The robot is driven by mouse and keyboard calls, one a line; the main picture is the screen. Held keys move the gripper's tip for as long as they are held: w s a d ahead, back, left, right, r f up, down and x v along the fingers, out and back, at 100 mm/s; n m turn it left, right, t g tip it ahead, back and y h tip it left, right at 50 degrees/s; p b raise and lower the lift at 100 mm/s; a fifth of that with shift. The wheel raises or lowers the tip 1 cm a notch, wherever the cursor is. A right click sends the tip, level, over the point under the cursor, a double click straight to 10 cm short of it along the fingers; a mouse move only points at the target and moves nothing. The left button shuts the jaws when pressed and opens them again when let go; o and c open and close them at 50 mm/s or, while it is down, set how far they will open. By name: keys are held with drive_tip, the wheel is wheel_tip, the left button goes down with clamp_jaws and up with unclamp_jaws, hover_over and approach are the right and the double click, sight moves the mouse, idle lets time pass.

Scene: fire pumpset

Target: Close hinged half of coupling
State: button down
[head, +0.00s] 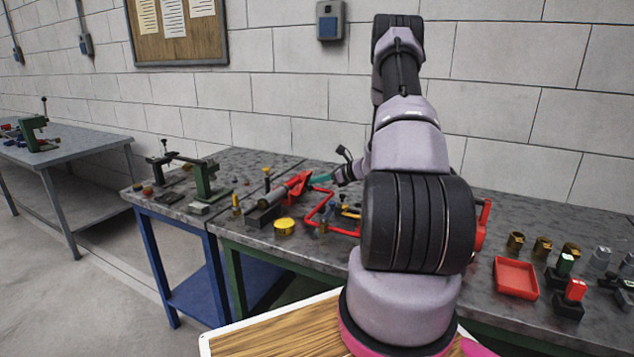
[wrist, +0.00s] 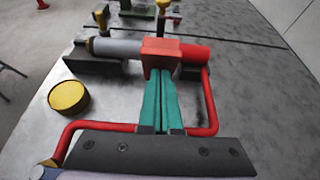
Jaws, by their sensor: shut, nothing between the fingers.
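The coupling lies on the bench, with a red block (wrist: 165,55) between a grey cylinder (wrist: 118,48) and a red cylinder (wrist: 190,55). In the head view its red part (head: 297,185) rises at an angle beside the grey cylinder (head: 264,214). I cannot tell which red part is the hinged half, or how far it stands open. My gripper (wrist: 158,75) has green fingers, shut together and empty. Their tips are at the near face of the red block; I cannot tell whether they touch. The gripper also shows in the head view (head: 318,179), partly hidden by my arm.
A red bent bar (wrist: 207,105) runs around my gripper on the bench. A yellow round cap (wrist: 69,96) stands left of it. A green clamp stand (head: 207,180) is farther left. A red tray (head: 516,277) and several brass fittings stand right. The wall is close behind.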

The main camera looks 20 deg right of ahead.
drive_tip(key=shift+a+r, duration=0.1)
drive_tip(key=shift+w+r+g, duration=0.15)
drive_tip(key=shift+r+g, duration=0.05)
drive_tip(key=shift+g, duration=0.1)
